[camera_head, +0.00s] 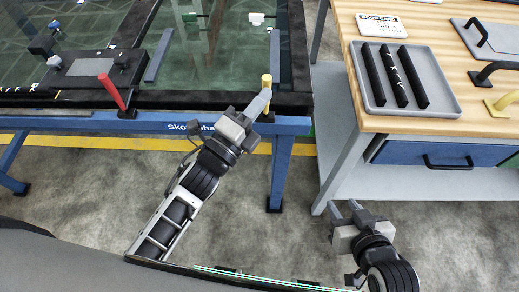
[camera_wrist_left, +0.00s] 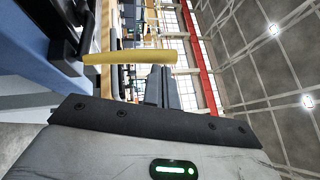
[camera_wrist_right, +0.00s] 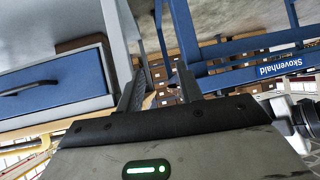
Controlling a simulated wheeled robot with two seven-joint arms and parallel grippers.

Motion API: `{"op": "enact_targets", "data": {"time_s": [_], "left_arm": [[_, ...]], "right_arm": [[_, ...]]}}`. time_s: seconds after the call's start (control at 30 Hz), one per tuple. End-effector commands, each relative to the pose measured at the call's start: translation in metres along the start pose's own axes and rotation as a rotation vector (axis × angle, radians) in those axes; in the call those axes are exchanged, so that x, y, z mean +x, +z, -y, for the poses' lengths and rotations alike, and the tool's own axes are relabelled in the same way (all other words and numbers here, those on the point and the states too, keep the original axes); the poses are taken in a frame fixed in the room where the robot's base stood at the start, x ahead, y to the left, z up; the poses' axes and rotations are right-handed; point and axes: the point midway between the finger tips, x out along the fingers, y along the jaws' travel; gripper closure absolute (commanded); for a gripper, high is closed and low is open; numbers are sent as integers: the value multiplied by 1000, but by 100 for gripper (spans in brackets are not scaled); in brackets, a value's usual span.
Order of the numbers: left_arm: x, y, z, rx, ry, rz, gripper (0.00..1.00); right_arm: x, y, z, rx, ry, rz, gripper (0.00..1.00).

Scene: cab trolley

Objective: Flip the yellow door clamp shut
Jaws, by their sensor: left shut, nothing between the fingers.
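The yellow door clamp (camera_head: 266,81) stands at the right end of the blue frame, its handle pointing up. In the left wrist view its yellow handle (camera_wrist_left: 130,57) lies across the picture, just beyond the fingers. My left gripper (camera_head: 262,100) is shut and empty, with its fingertips close to the lower part of the handle. I cannot tell whether they touch it. The shut fingers show in the left wrist view (camera_wrist_left: 160,86). My right gripper (camera_head: 345,206) is open and empty over the floor, away from the clamp; its spread fingers show in the right wrist view (camera_wrist_right: 158,88).
A red clamp handle (camera_head: 111,91) stands further left on the blue frame (camera_head: 150,123) around the glass. At the right, a wooden workbench (camera_head: 440,50) carries a grey tray (camera_head: 372,90) with dark strips. Open floor (camera_head: 300,235) lies in front.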

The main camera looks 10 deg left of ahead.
Motion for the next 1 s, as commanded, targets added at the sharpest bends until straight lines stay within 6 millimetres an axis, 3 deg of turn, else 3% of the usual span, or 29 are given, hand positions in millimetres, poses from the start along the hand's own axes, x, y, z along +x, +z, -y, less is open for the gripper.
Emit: {"op": "enact_targets", "data": {"time_s": [0.3, 0.47, 1.0], "left_arm": [[2, 4, 4, 4, -9, 6, 100], [-10, 3, 2, 4, -7, 6, 100], [-132, 0, -2, 0, 2, 2, 100]], "right_arm": [[0, 0, 0, -1, 0, 0, 64], [2, 2, 0, 0, -1, 0, 64], [10, 4, 2, 29, -16, -33, 64]]}}
